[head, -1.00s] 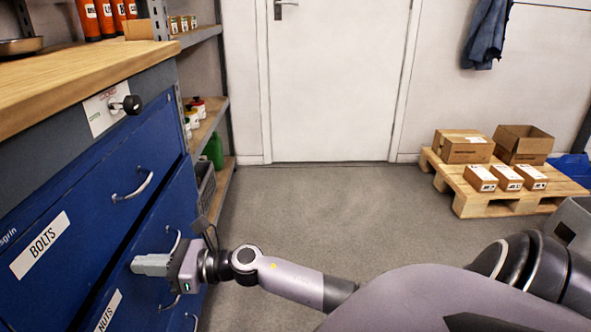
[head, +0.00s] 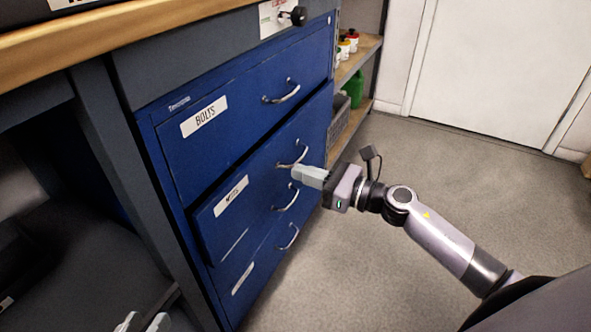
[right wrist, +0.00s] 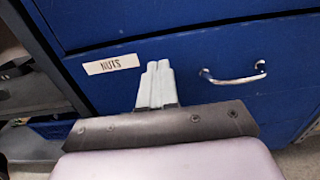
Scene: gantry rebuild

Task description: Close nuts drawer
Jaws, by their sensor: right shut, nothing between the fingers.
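The blue nuts drawer (head: 258,182), with a white NUTS label (head: 231,195) and a metal handle (head: 292,155), stands slightly out from the cabinet, with a dark gap along its top edge. In the right wrist view the shut fingers (right wrist: 157,68) point at the blue front (right wrist: 190,75), between the label (right wrist: 111,65) and the handle (right wrist: 234,76). I cannot tell whether they touch it. My left gripper (head: 143,322) shows only its fingertips, apart, at the bottom edge.
The bolts drawer (head: 240,112) above is flush. More handled drawers (head: 262,262) lie below. The wooden worktop (head: 120,38) overhangs at the upper left. A shelf (head: 360,58) with bottles stands behind the cabinet. The floor (head: 450,180) at the right is clear.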

